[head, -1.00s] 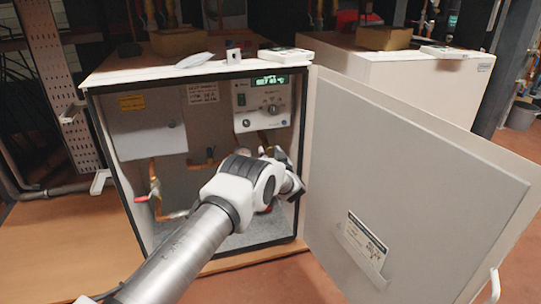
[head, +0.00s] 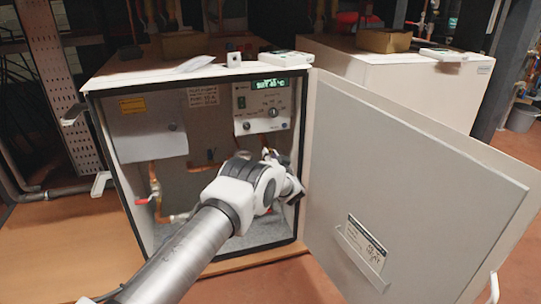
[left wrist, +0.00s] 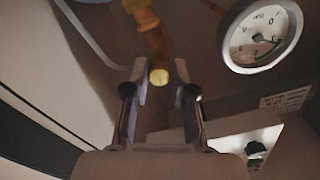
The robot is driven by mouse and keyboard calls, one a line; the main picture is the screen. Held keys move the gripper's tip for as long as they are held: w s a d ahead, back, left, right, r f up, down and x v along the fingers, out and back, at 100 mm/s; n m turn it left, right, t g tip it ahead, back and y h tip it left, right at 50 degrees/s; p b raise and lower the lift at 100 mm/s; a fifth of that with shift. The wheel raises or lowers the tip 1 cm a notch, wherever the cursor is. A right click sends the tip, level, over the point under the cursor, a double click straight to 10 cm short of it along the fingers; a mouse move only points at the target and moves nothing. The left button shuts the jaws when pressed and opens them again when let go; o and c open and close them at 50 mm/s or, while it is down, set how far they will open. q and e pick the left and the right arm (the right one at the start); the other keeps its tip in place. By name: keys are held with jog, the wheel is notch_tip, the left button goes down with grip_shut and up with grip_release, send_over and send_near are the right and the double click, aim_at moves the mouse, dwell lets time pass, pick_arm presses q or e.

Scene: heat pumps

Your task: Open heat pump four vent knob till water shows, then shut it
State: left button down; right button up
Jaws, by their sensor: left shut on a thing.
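The heat pump cabinet (head: 200,75) stands open in the head view, its white door (head: 400,190) swung out to the right. My left arm reaches inside, and its gripper (left wrist: 160,78) is mostly hidden behind my wrist in the head view. In the left wrist view the two fingers stand on either side of a small yellow vent knob (left wrist: 159,77) at the end of a copper pipe (left wrist: 155,40), and the gripper is shut on it. No water shows at the knob. My right gripper is not in view.
A round pressure gauge (left wrist: 262,36) is close by the fingers at upper right in the left wrist view. A control panel (head: 263,106) with a lit green display sits above my wrist. A red-handled valve (head: 143,200) is at the cabinet's left. A second white unit (head: 410,85) stands behind.

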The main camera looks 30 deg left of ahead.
pick_arm(q)
jog(key=m, duration=0.4)
jog(key=shift+m, duration=0.3)
jog(key=m, duration=0.4)
jog(key=shift+r+m+p, duration=0.1)
jog(key=shift+m+p, duration=0.2)
jog(key=shift+p, duration=0.05)
jog(key=m, duration=0.4)
jog(key=shift+m, duration=2.6)
jog(key=c, duration=0.9)
grip_release()
jog(key=shift+c, duration=0.2)
